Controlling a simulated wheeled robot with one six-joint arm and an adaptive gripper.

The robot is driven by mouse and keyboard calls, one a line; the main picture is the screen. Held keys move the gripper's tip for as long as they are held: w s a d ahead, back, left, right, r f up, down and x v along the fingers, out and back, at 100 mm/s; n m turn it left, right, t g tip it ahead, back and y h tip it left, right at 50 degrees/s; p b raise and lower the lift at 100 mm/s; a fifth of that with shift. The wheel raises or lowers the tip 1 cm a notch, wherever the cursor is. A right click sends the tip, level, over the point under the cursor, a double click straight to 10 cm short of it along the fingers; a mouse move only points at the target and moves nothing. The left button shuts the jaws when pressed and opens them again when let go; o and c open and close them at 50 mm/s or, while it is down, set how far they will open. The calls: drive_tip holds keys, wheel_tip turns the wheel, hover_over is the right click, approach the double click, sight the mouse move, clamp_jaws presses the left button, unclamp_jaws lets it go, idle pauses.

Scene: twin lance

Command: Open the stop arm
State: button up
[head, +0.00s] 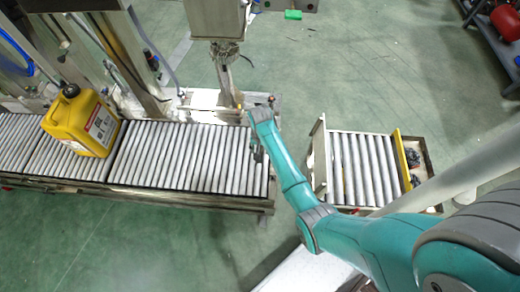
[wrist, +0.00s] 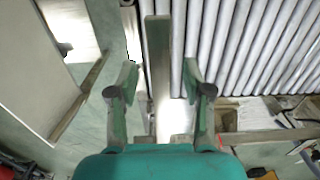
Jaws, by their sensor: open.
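The stop arm appears to be the flat metal bar (wrist: 158,45) at the end of the rollers in the wrist view. My gripper (wrist: 161,75) is open, with one finger on each side of this bar in the picture. I cannot tell whether either finger touches it. In the head view my gripper (head: 257,152) is over the right end of the long roller conveyor (head: 190,157), mostly hidden by my wrist. The bar cannot be made out clearly there. A yellow canister (head: 82,124) with a black cap stands on the conveyor's left part.
A short roller section (head: 355,168) with a yellow edge bar (head: 402,160) stands to the right, across a gap. A metal machine column (head: 226,75) rises behind the conveyor end.

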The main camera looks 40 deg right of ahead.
drive_tip(key=shift+f, duration=0.45)
clamp_jaws()
drive_tip(key=shift+r, duration=0.15)
